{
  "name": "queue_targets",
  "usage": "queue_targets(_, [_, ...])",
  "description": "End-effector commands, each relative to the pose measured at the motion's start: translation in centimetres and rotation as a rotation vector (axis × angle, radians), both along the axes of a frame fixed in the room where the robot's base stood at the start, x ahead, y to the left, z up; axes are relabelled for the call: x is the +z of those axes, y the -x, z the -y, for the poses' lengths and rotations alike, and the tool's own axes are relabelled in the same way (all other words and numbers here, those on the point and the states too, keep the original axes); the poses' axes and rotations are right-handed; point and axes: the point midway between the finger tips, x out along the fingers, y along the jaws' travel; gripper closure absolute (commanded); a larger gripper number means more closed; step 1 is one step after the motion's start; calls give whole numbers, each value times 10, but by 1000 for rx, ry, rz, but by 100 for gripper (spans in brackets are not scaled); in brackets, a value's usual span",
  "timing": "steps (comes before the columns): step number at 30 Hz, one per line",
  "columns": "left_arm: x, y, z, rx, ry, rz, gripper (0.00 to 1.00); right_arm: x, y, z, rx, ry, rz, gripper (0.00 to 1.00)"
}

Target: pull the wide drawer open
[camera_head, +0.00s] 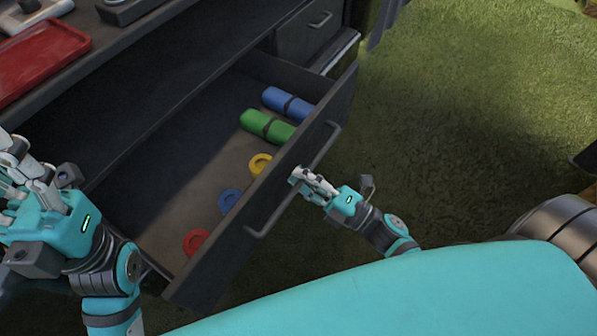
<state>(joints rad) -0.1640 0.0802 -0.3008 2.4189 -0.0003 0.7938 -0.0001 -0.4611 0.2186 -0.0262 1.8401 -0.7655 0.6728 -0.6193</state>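The wide drawer (262,205) is dark grey and stands pulled well out from the bench. Its long bar handle (275,217) runs along the front panel. My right gripper (298,178) is at the middle of this bar, with its fingers closed on it; the fingertips are partly hidden. Inside the drawer lie a blue roll (288,104), a green roll (266,127), and yellow (260,164), blue (229,201) and red (195,241) rings. My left gripper (22,165) is at the left edge, apart from the drawer; its finger opening is unclear.
A red tray (40,62) lies on the bench top at the upper left, near other equipment. A smaller drawer (308,30), with its own handle, is shut at the top. Open grass (470,130) lies to the right of the wide drawer.

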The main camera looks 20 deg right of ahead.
Motion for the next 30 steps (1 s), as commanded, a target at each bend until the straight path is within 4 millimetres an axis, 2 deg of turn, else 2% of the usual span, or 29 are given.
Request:
queue_targets(5, [-1, 0, 0, 0, -1, -2, 60, -3, 0, 0, -1, 3, -5, 100])
queue_targets(14, [-1, -1, 0, 0, -1, -3, 60, -2, 0, 0, -1, 2, -3, 64])
queue_targets(23, [0, -1, 0, 1, -8, 3, 60, -2, 2, 1, -1, 2, -3, 64])
queue_targets(26, [0, -1, 0, 1, -6, 2, 60, -4, 9, 7, -2, 2, -6, 64])
queue_targets(30, [0, -1, 0, 0, -5, 2, 60, -10, 30, 22, -2, 2, -7, 64])
